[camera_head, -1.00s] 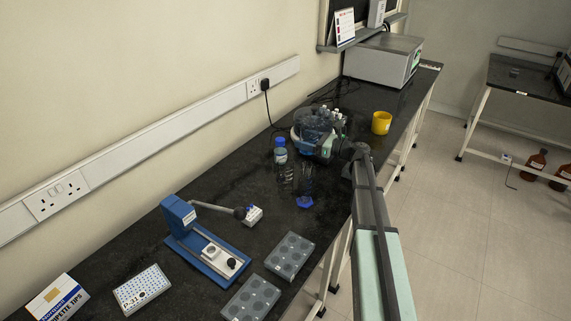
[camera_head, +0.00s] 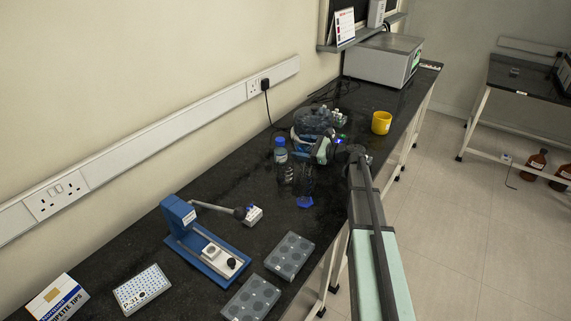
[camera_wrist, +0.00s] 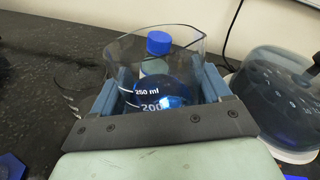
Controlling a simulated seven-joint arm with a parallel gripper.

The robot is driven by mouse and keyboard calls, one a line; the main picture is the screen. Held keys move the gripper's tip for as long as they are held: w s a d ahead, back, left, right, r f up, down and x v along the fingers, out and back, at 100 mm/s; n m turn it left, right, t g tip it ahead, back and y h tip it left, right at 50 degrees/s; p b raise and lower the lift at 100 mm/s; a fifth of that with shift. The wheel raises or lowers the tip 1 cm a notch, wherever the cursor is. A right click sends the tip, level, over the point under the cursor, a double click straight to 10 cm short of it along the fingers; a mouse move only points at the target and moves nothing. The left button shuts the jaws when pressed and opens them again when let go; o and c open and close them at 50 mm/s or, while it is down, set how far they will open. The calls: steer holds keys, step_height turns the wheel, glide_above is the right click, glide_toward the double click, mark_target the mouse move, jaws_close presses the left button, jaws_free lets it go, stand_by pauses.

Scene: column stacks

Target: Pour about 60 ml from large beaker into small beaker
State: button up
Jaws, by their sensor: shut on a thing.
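The large beaker (camera_wrist: 140,98), clear glass with white 250 ml and 200 marks, stands between the blue fingers of my gripper (camera_wrist: 168,95) in the wrist view. My gripper is shut on it. Blue shows inside or through its glass near the marks; I cannot tell the liquid level. In the head view my gripper (camera_head: 320,152) is beside the blue-capped bottle, and the beaker is hard to make out there. I cannot clearly identify the small beaker; faint glass-like outlines lie left of my gripper in the wrist view.
A blue-capped bottle (camera_head: 281,158) stands close left, its cap (camera_wrist: 159,42) behind the beaker. A clear vessel with a blue foot (camera_head: 305,202) is in front. A round dark-lidded device (camera_wrist: 285,100) is close right. A yellow cup (camera_head: 381,122) stands farther back.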

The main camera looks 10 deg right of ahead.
mark_target(294, 142)
steer(key=shift+s+a+r+n, duration=0.15)
steer(key=shift+a+r+n, duration=0.1)
steer(key=shift+r, duration=0.2)
steer(key=shift+s+a+r+n, duration=0.15)
steer(key=shift+r+n, duration=0.1)
steer(key=shift+r, duration=0.2)
steer(key=shift+s+a+r+n+h, duration=0.35)
steer(key=shift+a+r+n+h, duration=0.2)
steer(key=shift+n, duration=0.25)
steer(key=shift+r+n+h, duration=0.3)
steer(key=shift+n+h, duration=0.05)
steer(key=shift+n, duration=0.25)
steer(key=shift+f+n+h, duration=0.3)
steer(key=shift+f+n, duration=0.05)
steer(key=shift+n, duration=0.25)
steer(key=shift+r+n+h, duration=0.4)
steer(key=shift+n, duration=0.2)
steer(key=shift+f+n+t, duration=0.2)
steer(key=shift+n+t, duration=0.1)
steer(key=shift+n, duration=0.1)
steer(key=shift+a, duration=0.3)
steer(key=shift+d+f+h, duration=0.15)
steer(key=shift+d+h, duration=0.1)
steer(key=shift+h, duration=0.05)
